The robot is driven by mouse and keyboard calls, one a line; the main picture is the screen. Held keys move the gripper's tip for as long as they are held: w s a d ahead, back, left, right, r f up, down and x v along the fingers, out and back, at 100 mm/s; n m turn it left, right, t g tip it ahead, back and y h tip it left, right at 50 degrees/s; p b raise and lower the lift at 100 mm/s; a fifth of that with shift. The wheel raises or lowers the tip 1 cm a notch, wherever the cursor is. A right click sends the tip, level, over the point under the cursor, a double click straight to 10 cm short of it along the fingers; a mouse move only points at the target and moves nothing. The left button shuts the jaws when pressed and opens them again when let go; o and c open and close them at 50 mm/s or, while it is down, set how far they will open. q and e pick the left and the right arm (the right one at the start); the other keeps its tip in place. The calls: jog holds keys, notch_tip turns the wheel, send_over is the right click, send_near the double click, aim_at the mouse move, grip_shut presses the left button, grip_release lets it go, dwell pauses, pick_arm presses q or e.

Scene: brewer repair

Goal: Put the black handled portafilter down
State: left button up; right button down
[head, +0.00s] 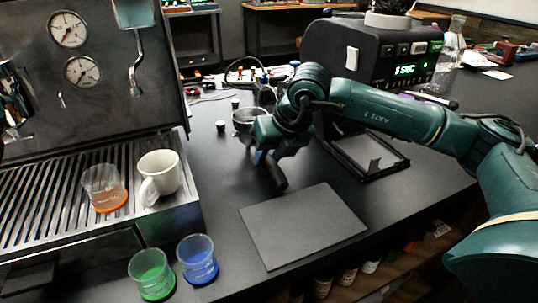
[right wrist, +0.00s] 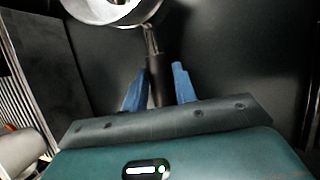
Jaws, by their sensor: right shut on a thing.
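My right gripper (head: 268,157) is shut on the black handle (head: 275,174) of the portafilter, over the dark counter between the espresso machine and the grinder. The portafilter's metal basket (head: 246,117) points away toward the back of the counter. In the right wrist view, the blue fingers (right wrist: 157,86) stand on both sides of the handle (right wrist: 156,72), and the round basket (right wrist: 108,8) is cut off by the top edge. I cannot tell whether the portafilter touches the counter. My left gripper is not in view.
A flat dark mat (head: 304,225) lies at the counter's front. The espresso machine's drip tray (head: 45,205) holds a white cup (head: 160,175) and an orange-based glass (head: 104,188). Green (head: 152,275) and blue (head: 198,260) glasses stand before it. The grinder (head: 375,50) stands behind my arm.

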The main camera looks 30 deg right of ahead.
jog(key=c, duration=1.1)
grip_release()
jog(key=shift+s+r, duration=0.1)
jog(key=shift+r, duration=0.3)
jog(key=v, duration=1.1)
jog(key=shift+s+r+p, duration=0.1)
jog(key=shift+r+p, duration=0.05)
jog(key=shift+p, duration=0.15)
